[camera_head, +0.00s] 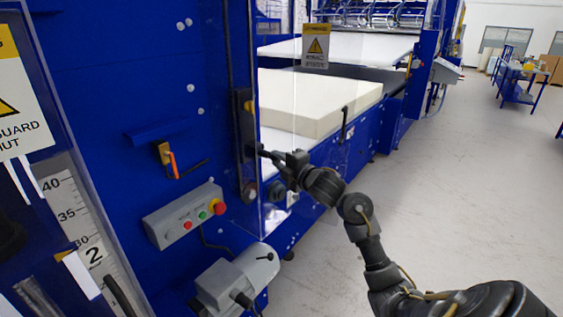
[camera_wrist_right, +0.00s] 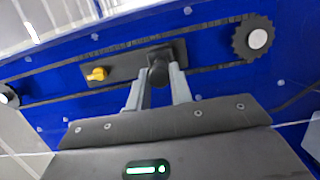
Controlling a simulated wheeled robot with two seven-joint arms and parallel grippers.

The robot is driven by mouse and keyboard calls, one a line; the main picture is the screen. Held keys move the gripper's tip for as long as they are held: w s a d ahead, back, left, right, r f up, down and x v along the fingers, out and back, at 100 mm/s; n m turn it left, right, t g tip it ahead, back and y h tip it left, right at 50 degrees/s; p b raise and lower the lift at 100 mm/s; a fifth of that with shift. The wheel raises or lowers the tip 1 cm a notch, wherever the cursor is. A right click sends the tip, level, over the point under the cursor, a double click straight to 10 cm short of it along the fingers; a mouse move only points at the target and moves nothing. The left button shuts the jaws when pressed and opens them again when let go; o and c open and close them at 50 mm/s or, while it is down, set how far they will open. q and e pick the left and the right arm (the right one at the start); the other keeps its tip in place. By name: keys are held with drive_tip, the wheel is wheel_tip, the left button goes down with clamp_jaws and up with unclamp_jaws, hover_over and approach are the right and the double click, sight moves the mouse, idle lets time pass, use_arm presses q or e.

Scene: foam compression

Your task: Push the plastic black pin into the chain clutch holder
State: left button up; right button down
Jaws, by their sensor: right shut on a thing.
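My right gripper (camera_head: 265,152) reaches the blue machine panel from the right in the head view. In the right wrist view its two grey fingers (camera_wrist_right: 159,88) are shut on the black pin (camera_wrist_right: 158,66). The pin is at the right part of the dark chain clutch holder plate (camera_wrist_right: 128,66), which also shows in the head view (camera_head: 247,130). The fingers and pin head hide how deep the pin sits. A yellow knob (camera_wrist_right: 97,73) is on the plate's left part. My left gripper is not in view.
A chain runs along the panel between a right sprocket (camera_wrist_right: 254,38) and a left sprocket (camera_wrist_right: 7,95). A clear guard (camera_head: 281,130) stands near my right gripper. A button box (camera_head: 186,214) and a grey motor (camera_head: 235,278) project from the panel. Open floor lies right.

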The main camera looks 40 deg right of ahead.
drive_tip(key=shift+w, duration=0.3)
drive_tip(key=c, duration=1.2)
unclamp_jaws()
drive_tip(key=shift+o, duration=0.2)
drive_tip(key=shift+s, duration=0.15)
drive_tip(key=s, duration=0.2)
drive_tip(key=s+d+p, duration=0.1)
drive_tip(key=s, duration=0.2)
drive_tip(key=shift+s+d+p, duration=0.3)
drive_tip(key=shift+p, duration=0.05)
drive_tip(key=s+b, duration=0.2)
drive_tip(key=s, duration=0.8)
drive_tip(key=shift+s+d, duration=0.2)
drive_tip(key=shift+s, duration=0.2)
